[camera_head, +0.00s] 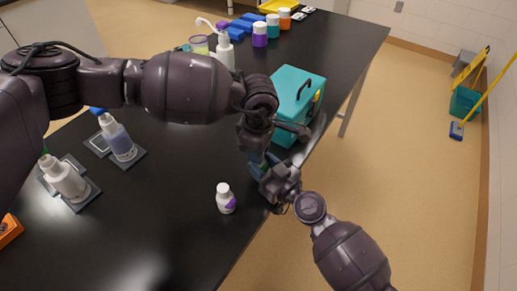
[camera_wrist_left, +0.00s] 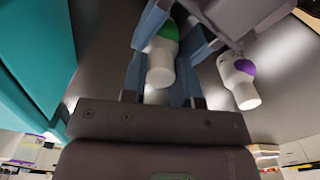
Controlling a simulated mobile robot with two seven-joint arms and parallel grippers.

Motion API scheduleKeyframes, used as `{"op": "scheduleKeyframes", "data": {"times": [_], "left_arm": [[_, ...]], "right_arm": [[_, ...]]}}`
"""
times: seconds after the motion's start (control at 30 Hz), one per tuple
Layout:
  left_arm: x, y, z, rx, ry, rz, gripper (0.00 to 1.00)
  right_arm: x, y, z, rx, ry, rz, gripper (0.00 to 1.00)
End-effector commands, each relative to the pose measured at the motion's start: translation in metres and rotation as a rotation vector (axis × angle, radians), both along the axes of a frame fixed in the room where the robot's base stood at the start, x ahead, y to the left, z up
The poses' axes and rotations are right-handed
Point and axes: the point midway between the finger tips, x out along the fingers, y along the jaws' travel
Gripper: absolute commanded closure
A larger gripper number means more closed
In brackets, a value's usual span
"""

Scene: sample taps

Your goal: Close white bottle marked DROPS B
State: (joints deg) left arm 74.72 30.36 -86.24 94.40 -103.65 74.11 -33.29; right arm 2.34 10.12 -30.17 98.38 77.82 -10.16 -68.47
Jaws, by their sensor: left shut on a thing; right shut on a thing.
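A white bottle with a green patch (camera_wrist_left: 161,62) is between the blue fingers of my left gripper (camera_wrist_left: 163,72) in the left wrist view. In the head view the left gripper (camera_head: 258,156) and right gripper (camera_head: 270,175) meet near the table's right edge and mostly hide this bottle. The right gripper also shows at the top of the left wrist view, close to the bottle, shut; which part it grips is hidden. A second small white bottle with a purple patch (camera_head: 226,199) stands upright, apart from both grippers, and shows in the left wrist view (camera_wrist_left: 240,82). No lettering is readable.
A teal case (camera_head: 297,92) stands just behind the grippers. Two bottles, one white (camera_head: 66,181) and one bluish (camera_head: 118,138), stand on grey pads at left. Several jars and a pump bottle (camera_head: 225,52) are at the back.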

Motion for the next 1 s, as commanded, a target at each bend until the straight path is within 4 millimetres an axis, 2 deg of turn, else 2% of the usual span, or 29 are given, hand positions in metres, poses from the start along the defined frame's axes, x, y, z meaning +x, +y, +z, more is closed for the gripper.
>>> {"op": "scheduleKeyframes", "data": {"times": [0.8, 1.0], "left_arm": [[-0.0001, -0.0004, 0.0003, 0.0, -0.001, -1.168, 0.94], [-0.0001, -0.0003, -0.0002, 0.0, -0.001, -1.352, 0.94]], "right_arm": [[-0.0002, -0.0003, -0.001, -0.001, 0.002, 0.0, 1.0], [-0.0002, -0.0003, -0.0011, -0.001, 0.002, 0.0, 1.0]]}}
